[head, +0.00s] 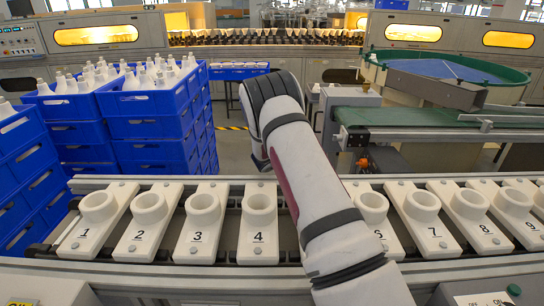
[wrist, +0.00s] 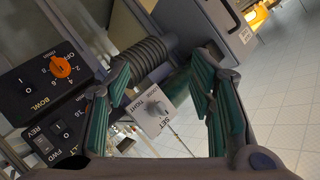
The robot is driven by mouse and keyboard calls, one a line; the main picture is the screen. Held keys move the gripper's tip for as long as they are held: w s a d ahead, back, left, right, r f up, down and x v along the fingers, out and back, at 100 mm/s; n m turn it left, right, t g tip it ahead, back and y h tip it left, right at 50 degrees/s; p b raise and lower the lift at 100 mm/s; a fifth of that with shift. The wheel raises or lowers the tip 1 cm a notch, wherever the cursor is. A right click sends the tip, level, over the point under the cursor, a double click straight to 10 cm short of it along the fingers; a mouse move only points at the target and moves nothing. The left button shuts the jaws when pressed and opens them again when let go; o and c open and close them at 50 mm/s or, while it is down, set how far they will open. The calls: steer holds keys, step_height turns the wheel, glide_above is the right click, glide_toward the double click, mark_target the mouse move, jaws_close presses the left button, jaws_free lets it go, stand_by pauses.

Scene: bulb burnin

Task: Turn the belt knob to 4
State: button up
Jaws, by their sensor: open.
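The wrist view shows part of a dark panel (wrist: 52,135) lettered FWD, REV and a cut-off word ending in LT, with a rocker switch. No belt knob can be made out on it; my gripper's left finger covers its right side. Above it is the BOWL panel (wrist: 35,90) with an orange knob (wrist: 62,67) and a numbered scale. My gripper (wrist: 163,68) is open, its teal fingers apart. Between and beyond them shows a pale block (wrist: 152,112) lettered SET and TIGHT, with a small knob. Nothing is held. In the head view my arm hides the gripper.
The green-belted conveyor (head: 455,117) and a green-rimmed bowl (head: 445,68) stand right of my arm. Numbered white holders (head: 258,225) line the front rail. Blue crates (head: 155,128) with white bulbs are stacked left. Open floor shows at right in the wrist view.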

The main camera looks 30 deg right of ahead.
steer(key=w+a+f+n+t+y, duration=0.2)
steer(key=w+a+n+y, duration=0.1)
steer(key=w+n, duration=0.3)
steer(key=w+a+f+n+t+y, duration=0.2)
steer(key=w+a+n+y, duration=0.1)
steer(key=w+a+n, duration=0.1)
steer(key=shift+w+a+f+n+t+y, duration=0.35)
steer(key=shift+w+n, duration=0.55)
steer(key=shift+n, duration=0.3)
steer(key=shift+d, duration=0.1)
